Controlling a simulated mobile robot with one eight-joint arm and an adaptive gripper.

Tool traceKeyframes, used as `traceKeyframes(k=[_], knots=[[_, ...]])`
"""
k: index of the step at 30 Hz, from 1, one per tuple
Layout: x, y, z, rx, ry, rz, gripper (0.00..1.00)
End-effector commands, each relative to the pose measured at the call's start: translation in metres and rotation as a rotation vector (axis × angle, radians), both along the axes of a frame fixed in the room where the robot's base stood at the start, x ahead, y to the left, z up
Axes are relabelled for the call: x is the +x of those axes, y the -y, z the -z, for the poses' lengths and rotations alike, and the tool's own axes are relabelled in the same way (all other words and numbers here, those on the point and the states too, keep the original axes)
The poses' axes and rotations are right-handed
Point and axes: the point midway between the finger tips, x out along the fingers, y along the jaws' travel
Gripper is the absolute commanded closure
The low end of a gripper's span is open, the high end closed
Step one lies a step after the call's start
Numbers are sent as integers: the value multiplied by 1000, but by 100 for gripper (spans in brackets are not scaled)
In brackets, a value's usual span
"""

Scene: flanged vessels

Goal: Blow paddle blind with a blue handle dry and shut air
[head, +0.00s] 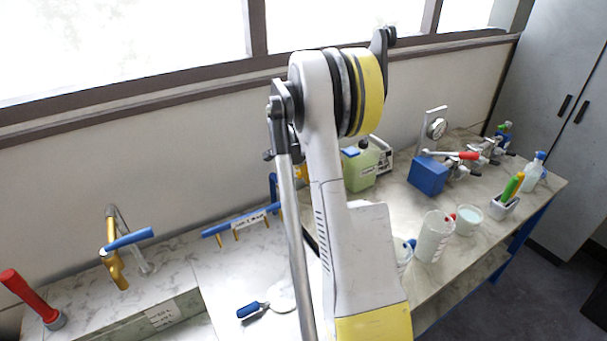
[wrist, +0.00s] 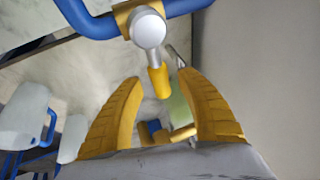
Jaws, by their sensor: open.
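A paddle blind with a blue handle (head: 252,310) lies on the pale bench top in the head view, its light round plate (head: 283,292) to the right, partly behind my arm. My gripper (wrist: 160,80) is open in the wrist view, with nothing held between its yellow fingers. Just beyond the fingertips is a fitting with a silver round knob (wrist: 148,30), a yellow tip (wrist: 159,82) and a thick blue bar (wrist: 95,22). I cannot tell whether this is the air valve or whether air flows. In the head view my gripper is hidden behind my arm.
A blue rack with hooks (head: 240,220) stands behind the paddle. A brass tap with a blue lever (head: 128,239) and a red handle (head: 28,294) are at left. A green canister (head: 360,170), blue block (head: 428,175) and white beakers (head: 434,237) crowd the right side.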

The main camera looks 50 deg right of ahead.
Motion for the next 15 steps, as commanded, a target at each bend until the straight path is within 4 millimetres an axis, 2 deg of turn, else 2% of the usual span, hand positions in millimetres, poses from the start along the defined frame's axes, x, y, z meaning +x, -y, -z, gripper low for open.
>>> traceKeyframes(k=[3, 11, 15], knots=[[1, 3, 6, 0, 0, 0, 56], [1, 3, 6, 0, 0, 0, 56], [1, 3, 6, 1, 0, 0, 97]])
